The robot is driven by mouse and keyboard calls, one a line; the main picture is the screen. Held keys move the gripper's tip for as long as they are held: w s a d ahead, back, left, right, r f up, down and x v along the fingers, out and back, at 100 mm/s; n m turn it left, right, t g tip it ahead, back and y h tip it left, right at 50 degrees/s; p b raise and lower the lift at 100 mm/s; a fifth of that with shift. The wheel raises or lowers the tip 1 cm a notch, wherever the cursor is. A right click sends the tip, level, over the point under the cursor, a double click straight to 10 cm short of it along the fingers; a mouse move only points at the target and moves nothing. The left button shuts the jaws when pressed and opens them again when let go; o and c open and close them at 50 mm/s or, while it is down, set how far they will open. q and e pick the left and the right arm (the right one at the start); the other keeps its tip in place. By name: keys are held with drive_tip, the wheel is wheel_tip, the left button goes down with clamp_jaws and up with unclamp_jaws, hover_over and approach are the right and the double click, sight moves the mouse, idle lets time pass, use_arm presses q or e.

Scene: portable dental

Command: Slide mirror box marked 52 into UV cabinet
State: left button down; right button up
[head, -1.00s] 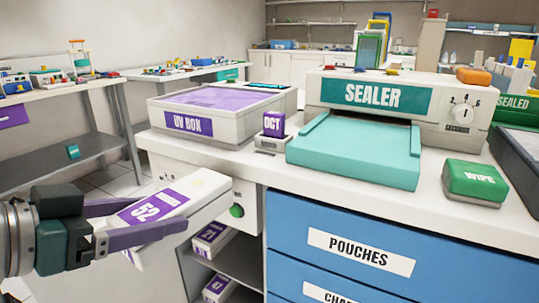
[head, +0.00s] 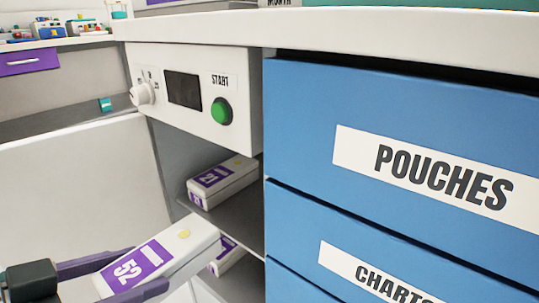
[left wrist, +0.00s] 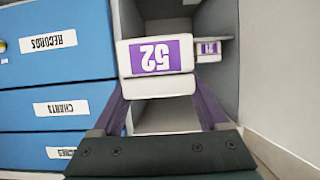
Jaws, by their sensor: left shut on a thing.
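The white mirror box marked 52 (head: 150,262), with a purple label, is held between the purple fingers of my left gripper (head: 143,272). It tilts in the head view, its far end pointing toward the cabinet opening. In the left wrist view the box (left wrist: 155,57) is in front of the cabinet's open compartment. The UV cabinet (head: 190,95) is under the counter, with a dial, dark screen and green START button. A box marked 21 (head: 222,181) lies on its shelf. Another box (head: 228,256) lies lower, partly hidden by box 52. My right gripper is out of view.
A large white panel (head: 85,185), apparently the cabinet's open door, stands left of the opening. Blue drawers (head: 400,120) close off its right side. The counter edge (head: 330,35) overhangs above. Inside, a box (left wrist: 208,50) sits at the right in the wrist view.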

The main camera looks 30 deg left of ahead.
use_arm(q)
drive_tip(key=w+b, duration=0.3)
drive_tip(key=w, duration=0.4)
drive_tip(key=w+d+f+b, duration=0.1)
drive_tip(key=w+b, duration=0.2)
drive_tip(key=w, duration=0.5)
drive_tip(key=w+b, duration=0.3)
drive_tip(key=w, duration=0.4)
drive_tip(key=shift+w+d+f+b, duration=0.15)
drive_tip(key=shift+d+f+b, duration=0.2)
drive_tip(key=shift+f+b, duration=0.05)
drive_tip(key=shift+w+f, duration=0.1)
drive_tip(key=shift+f, duration=0.2)
unclamp_jaws()
drive_tip(key=shift+f, duration=0.1)
